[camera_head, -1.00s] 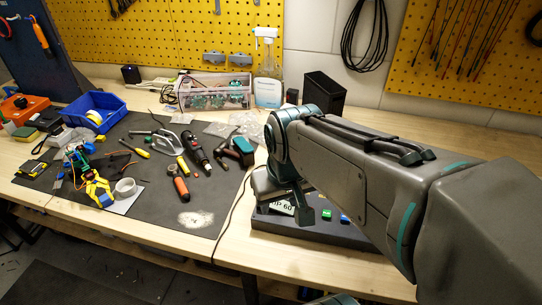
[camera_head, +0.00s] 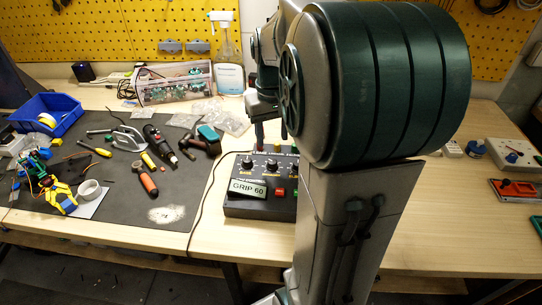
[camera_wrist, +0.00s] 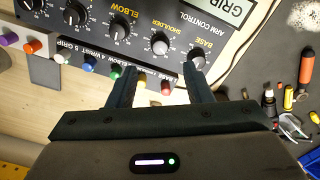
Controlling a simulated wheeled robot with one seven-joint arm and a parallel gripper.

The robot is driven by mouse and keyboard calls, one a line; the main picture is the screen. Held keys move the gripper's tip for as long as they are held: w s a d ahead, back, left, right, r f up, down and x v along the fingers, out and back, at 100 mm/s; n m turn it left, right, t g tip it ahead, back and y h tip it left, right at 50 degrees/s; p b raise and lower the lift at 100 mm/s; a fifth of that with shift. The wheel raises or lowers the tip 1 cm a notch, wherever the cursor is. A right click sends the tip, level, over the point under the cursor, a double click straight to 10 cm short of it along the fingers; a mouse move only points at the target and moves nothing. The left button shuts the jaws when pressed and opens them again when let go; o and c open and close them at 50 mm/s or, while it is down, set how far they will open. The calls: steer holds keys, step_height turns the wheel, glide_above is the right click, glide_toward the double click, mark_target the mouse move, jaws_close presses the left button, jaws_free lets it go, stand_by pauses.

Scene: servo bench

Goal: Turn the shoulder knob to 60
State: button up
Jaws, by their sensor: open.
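The dark control box (camera_head: 240,209) sits on the wooden bench, partly hidden by my arm in the head view. Its black knobs stand in a row with printed labels. The shoulder knob (camera_wrist: 160,45) is between the elbow knob (camera_wrist: 119,30) and the base knob (camera_wrist: 197,61) in the wrist view. The shoulder knob also shows in the head view (camera_head: 272,165). Its reading is too small to tell. My gripper (camera_wrist: 156,72) is open and empty; its fingers point at the panel, with the shoulder knob beyond the gap.
A dark mat (camera_head: 120,200) with tools lies left of the box. A cable runs along the box's left side. Bare bench shows in front and to the right.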

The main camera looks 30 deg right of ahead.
mark_target(272, 161)
step_height(272, 161, down, 8)
steer(key=shift+f, duration=0.15)
stand_by(0.3)
steer(key=c, duration=1)
